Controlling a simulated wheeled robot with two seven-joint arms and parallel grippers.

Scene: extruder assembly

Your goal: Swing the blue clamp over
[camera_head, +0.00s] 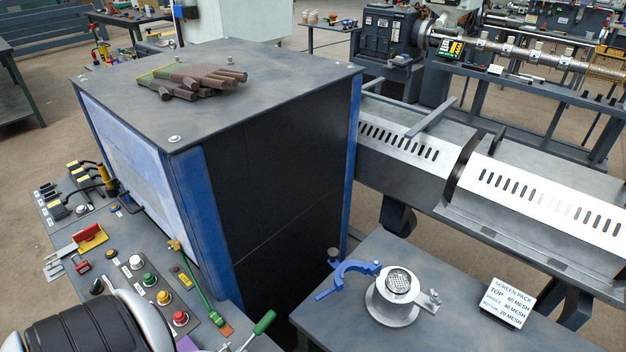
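The blue clamp (346,272) is a curved blue arm on the grey table at the lower middle. It extends left from the round metal housing (397,309) and is swung out to its side, not over its top. A mesh screen (398,281) shows in the top opening of the housing. A metal lug with a bolt (430,297) sits on the housing's right side. Neither of my grippers is in view, and nothing touches the clamp.
A sign reading "SCREEN PACK" (508,303) stands right of the housing. A tall dark cabinet (280,180) rises close behind the table's left side. A control panel (140,270) with buttons and a green-handled lever (264,322) lie left. The table front is clear.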

